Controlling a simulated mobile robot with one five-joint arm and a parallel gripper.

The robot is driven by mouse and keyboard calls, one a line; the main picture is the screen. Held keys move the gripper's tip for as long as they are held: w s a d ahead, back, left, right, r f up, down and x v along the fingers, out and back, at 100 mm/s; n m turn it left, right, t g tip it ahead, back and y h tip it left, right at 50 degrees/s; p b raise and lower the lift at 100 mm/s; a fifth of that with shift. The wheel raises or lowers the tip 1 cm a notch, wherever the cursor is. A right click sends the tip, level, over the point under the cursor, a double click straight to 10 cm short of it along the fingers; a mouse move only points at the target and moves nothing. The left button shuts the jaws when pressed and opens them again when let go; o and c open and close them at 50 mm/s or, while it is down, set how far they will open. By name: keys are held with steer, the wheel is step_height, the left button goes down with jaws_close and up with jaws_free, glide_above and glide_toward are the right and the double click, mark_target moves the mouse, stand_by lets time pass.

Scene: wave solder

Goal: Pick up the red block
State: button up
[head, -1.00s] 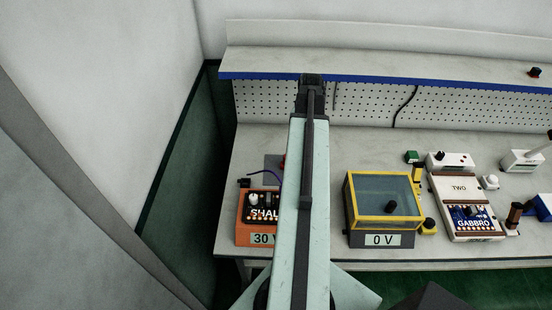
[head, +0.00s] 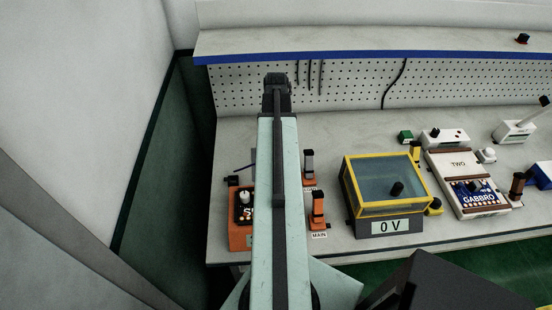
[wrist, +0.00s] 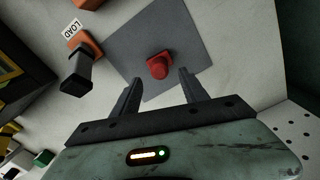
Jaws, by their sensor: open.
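The red block (wrist: 159,65) shows in the wrist view. It lies on a grey square mat (wrist: 185,35), a little beyond my fingertips and between their lines. My gripper (wrist: 158,84) is open with nothing between its fingers. In the head view my gripper (head: 277,80) is at the far end of my arm, over the back left of the bench. The red block and the mat are hidden behind my arm in the head view.
An orange switch with a dark lever (wrist: 83,68) and a "LOAD" label stands beside the mat. The orange unit (head: 240,232), another lever switch marked "MAIN" (head: 318,212) and the yellow-framed "0 V" box (head: 385,190) stand near. A shelf (head: 350,45) runs along the back.

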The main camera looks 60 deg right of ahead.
step_height(320, 180, down, 5)
steer(key=b, duration=0.5)
steer(key=shift+s+a+f, duration=0.1)
steer(key=shift+f, duration=0.05)
steer(key=shift+r, duration=0.2)
jaws_close()
step_height(320, 180, up, 10)
steer(key=p, duration=1)
steer(key=shift+r+p, duration=0.2)
steer(key=shift+p, duration=0.2)
